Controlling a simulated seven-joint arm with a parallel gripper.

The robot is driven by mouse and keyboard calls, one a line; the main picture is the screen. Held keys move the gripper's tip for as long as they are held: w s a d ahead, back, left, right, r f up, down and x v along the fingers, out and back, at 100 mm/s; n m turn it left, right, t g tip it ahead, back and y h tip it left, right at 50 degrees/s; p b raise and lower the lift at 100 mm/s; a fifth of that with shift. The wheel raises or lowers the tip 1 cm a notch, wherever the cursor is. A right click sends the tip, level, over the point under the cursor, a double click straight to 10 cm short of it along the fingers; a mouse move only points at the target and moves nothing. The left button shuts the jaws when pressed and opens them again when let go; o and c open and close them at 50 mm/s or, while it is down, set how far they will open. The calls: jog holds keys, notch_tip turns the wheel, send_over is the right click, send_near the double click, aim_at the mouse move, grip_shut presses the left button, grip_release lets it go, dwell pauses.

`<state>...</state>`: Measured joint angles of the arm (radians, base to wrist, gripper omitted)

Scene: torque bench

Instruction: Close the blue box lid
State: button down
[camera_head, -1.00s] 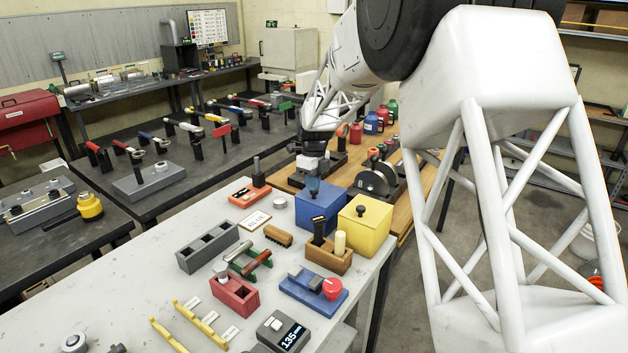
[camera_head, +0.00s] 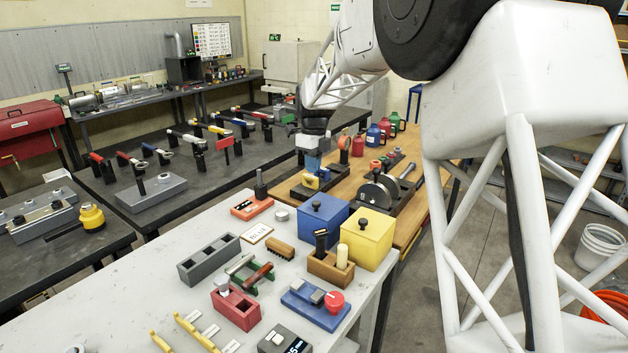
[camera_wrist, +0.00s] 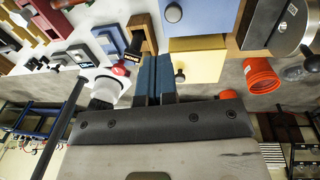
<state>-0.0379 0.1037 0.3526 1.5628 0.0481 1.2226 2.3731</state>
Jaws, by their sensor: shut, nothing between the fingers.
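The blue box (camera_head: 331,223) stands near the far right corner of the grey bench. Its blue lid (camera_head: 330,205) with a dark round knob lies flat over the top, with no gap that I can make out. In the wrist view the blue box (camera_wrist: 207,17) is at the top edge. My gripper (camera_head: 313,175) shows beyond and above the blue box in the head view, apart from the knob. Its blue fingers are together and empty in the wrist view (camera_wrist: 157,58).
A yellow box (camera_head: 368,245) with a knobbed lid stands right beside the blue box. A wooden holder (camera_head: 331,268) stands in front of both. A label card (camera_head: 256,233) and a brush (camera_head: 281,249) lie to the left. A wooden table (camera_head: 347,165) with several fixtures is behind.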

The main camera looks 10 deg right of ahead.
jog(key=shift+a+r, duration=0.1)
jog(key=shift+r, duration=1.8)
jog(key=s+d+r+n+t, duration=0.1)
jog(key=s+r+n, duration=0.1)
jog(key=s+n, duration=0.8)
jog(key=s+d+r+n+t, duration=0.1)
jog(key=s+d+r+n, duration=0.15)
jog(key=s, duration=1.35)
jog(key=s+f+n+t, duration=0.1)
jog(key=s+f+n, duration=0.3)
jog(key=s+n, duration=0.3)
jog(key=s+f+n, duration=0.4)
jog(key=s+n, duration=0.3)
jog(key=s, duration=0.9)
jog(key=shift+s+d+f+t+h, duration=0.15)
jog(key=shift+s+d+t+h, duration=0.15)
jog(key=shift+s+d+t, duration=0.15)
